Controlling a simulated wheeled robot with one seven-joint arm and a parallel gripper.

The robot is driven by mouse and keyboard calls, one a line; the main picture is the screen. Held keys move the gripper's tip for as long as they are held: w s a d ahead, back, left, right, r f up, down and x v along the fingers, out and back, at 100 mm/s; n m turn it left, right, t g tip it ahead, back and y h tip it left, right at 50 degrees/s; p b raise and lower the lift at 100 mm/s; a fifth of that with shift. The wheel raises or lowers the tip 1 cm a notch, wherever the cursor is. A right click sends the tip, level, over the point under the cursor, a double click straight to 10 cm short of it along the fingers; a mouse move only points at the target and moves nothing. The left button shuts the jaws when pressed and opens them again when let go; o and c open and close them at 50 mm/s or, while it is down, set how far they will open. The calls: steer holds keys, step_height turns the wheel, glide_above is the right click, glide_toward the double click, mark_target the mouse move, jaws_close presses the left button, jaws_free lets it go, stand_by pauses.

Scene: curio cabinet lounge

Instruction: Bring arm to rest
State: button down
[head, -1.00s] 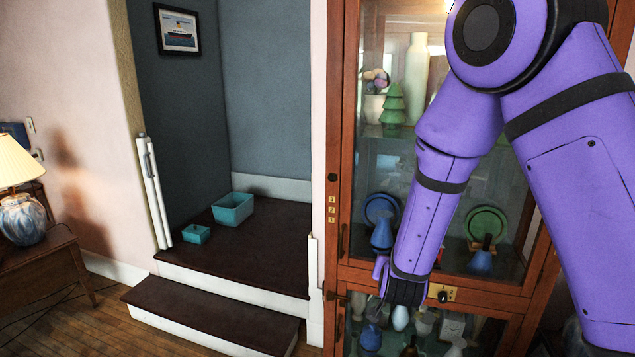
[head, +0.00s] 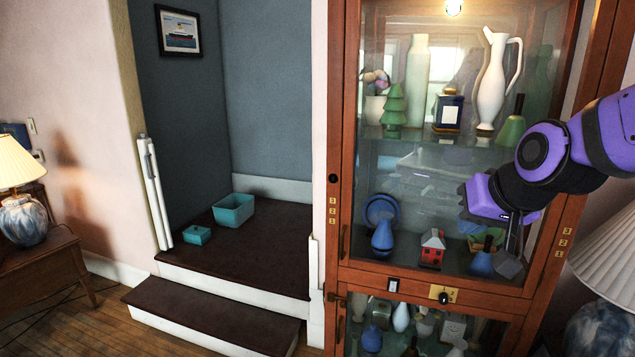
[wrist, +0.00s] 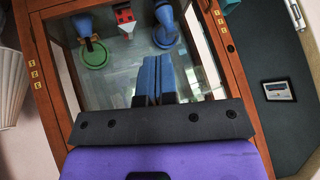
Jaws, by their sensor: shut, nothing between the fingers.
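My gripper (head: 512,245) is in front of the right part of the glass cabinet (head: 567,250), at the height of its lower display shelf. In the wrist view my gripper (wrist: 158,72) shows two blue fingers pressed side by side, shut with nothing between them. My purple arm reaches in from the right edge in the head view. Behind the glass, a red toy house (head: 432,249) and a blue vase (head: 382,238) stand on the shelf left of my gripper. The gripper partly hides a green plate there.
A white pitcher (head: 493,82) and a green tree figure (head: 393,108) stand on the upper shelf. A lamp shade (head: 610,245) stands close at the right edge. Left of the cabinet, teal boxes (head: 233,211) sit on a dark raised landing with a step (head: 215,312).

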steer(key=s+d+r+g+h, duration=0.1)
steer(key=s+d+r, duration=0.1)
steer(key=s, duration=0.6)
steer(key=s+d+r+n+g, duration=0.1)
steer(key=s+d+r, duration=0.1)
steer(key=s, duration=0.6)
steer(key=shift+s+d+h, duration=0.25)
steer(key=shift+d+h, duration=0.15)
steer(key=shift+d, duration=0.5)
steer(key=shift+r, duration=0.1)
